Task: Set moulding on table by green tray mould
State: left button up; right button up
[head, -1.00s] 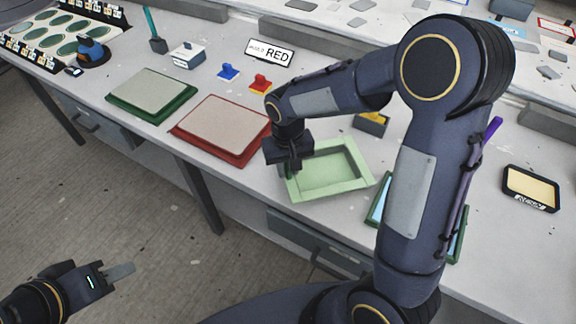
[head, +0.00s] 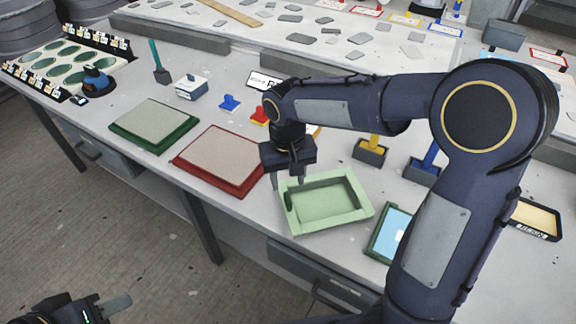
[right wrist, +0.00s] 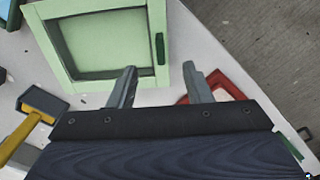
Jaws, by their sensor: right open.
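The moulding is a light green hollow tray (head: 350,214) on the grey table near its front edge, right of the red-rimmed mould. A dark green mark sits on its left wall. The green tray mould (head: 181,132), a grey panel with a dark green rim, lies further left. My right gripper (head: 287,181) is over the moulding's left end, open and empty. In the right wrist view its spread fingers (right wrist: 157,78) show beside the moulding (right wrist: 100,45), with nothing between them. My left gripper (head: 117,304) is low at the left, away from the table; its jaw gap is unclear.
The red-rimmed mould (head: 218,158) lies between the green tray mould and the moulding. A blue-faced mould (head: 386,238) is close on the right, partly behind my arm. Yellow (head: 371,150) and blue (head: 423,172) brush holders stand behind. A resin tray (head: 537,220) is far right.

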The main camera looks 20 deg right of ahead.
jog(key=s+d+r+t+y, duration=0.25)
jog(key=s+d+r, duration=0.35)
jog(key=s, duration=0.4)
jog(key=s+a+f+t+y, duration=0.1)
jog(key=s+t, duration=0.2)
jog(key=s, duration=0.6)
jog(key=shift+s+a+f+m, duration=0.15)
jog(key=shift+a+f+m, duration=0.15)
jog(key=shift+f+m, duration=0.1)
